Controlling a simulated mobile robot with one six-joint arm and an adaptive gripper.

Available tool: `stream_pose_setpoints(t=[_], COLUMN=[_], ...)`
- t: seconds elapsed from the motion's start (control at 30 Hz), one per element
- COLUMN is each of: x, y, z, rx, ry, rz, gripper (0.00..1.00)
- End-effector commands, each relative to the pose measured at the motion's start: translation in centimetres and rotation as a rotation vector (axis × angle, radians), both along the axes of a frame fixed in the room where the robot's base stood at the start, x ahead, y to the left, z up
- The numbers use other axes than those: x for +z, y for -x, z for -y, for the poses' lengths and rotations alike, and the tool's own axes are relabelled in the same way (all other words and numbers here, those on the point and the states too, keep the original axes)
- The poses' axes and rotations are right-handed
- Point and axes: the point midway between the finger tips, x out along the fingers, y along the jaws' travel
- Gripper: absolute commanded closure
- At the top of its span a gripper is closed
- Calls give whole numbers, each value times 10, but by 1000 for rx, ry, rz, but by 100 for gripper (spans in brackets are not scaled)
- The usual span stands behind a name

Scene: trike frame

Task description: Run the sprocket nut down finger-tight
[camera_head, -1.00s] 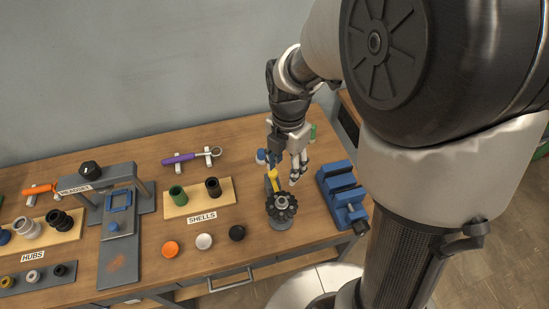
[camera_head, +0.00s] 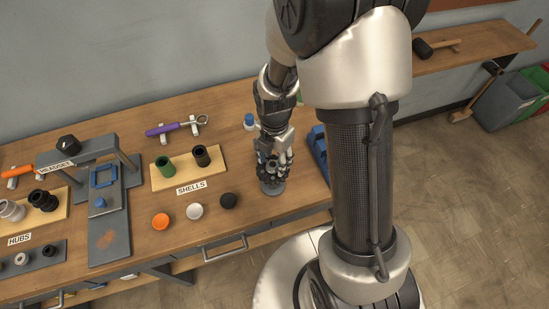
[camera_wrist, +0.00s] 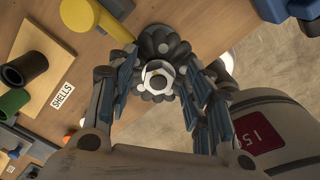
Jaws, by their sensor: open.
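The sprocket nut (camera_wrist: 158,75) is a pale ring around a darker centre, in the middle of the dark lobed sprocket (camera_wrist: 160,45) in the wrist view. My gripper (camera_wrist: 157,92) is open, with one finger on each side of the nut and gaps visible between fingers and nut. In the head view my gripper (camera_head: 272,160) points down over the sprocket's round grey stand (camera_head: 272,188) and hides most of the sprocket and the nut. I cannot tell how high the fingertips are above the sprocket.
A blue vise (camera_head: 318,150) stands just right of my gripper. Black (camera_head: 228,200), white (camera_head: 195,211) and orange (camera_head: 160,221) caps lie to the left, near the shells board (camera_head: 172,182).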

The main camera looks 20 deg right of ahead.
Motion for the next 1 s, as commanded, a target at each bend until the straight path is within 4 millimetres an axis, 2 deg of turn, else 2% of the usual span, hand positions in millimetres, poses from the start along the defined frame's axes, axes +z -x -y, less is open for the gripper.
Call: stream_pose_setpoints(t=[0.17,0.8,1.0], x=[0,0,0], y=[0,0,0], z=[0,0,0], rx=[0,0,-11], ry=[0,0,0], rz=[0,0,0], gripper=[55,97,98])
